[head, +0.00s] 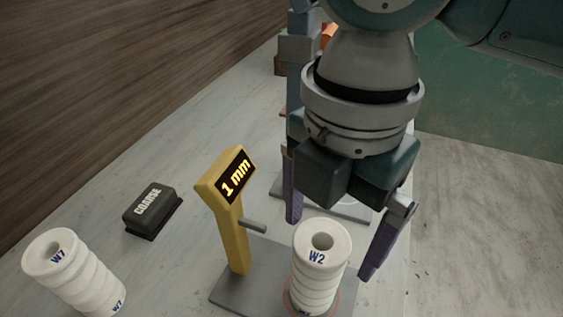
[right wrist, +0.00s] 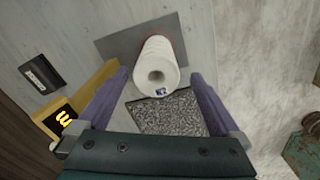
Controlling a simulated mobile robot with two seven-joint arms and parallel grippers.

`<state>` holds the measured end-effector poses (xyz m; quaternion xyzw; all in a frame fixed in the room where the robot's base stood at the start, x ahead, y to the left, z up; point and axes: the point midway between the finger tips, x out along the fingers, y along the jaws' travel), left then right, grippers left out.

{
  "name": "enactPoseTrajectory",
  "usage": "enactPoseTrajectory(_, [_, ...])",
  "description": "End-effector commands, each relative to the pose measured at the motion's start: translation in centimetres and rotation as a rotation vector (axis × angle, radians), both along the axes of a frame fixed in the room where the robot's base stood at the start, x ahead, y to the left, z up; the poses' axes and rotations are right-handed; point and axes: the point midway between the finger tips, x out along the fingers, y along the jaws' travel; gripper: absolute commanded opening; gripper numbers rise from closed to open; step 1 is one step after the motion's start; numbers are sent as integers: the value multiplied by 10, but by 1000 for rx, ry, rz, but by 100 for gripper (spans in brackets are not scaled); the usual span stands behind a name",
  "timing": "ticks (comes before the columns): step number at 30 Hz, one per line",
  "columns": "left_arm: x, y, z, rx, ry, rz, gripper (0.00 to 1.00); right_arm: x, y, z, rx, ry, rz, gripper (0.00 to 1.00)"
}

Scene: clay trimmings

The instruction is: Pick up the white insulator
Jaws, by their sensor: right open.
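A white ribbed insulator marked W2 (head: 318,268) stands upright on a grey plate, with a reddish ring around its foot. It also shows in the right wrist view (right wrist: 158,52), its holed top facing the camera. A second white insulator, marked W7 (head: 75,272), stands at the lower left in the head view. My right gripper (head: 331,249) is open and empty, its purple fingers spread near the W2 insulator. In the right wrist view, the insulator's top lies between the fingertip lines, with gaps at both sides. I cannot tell the fingertips' exact height against it. My left gripper is not in view.
A yellow gauge post (head: 230,215) reading "1 mm" stands close left of W2 on the grey plate (head: 235,291). A black block marked COARSE (head: 152,212) lies farther left. A speckled square (right wrist: 168,115) lies beside the plate. Pale surface is clear between COARSE and the gauge.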

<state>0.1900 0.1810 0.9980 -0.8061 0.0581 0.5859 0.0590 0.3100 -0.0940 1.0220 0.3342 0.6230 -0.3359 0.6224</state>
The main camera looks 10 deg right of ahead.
Motion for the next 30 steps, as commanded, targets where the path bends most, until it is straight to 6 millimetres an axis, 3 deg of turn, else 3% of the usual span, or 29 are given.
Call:
enactPoseTrajectory(12, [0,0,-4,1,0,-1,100,1,4,-54,-1,1,-1,100])
enactPoseTrajectory(21, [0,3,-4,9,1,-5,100,2,4,-59,1,-3,1,100])
enactPoseTrajectory(30, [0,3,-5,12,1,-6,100,2,4,-59,1,-3,0,67])
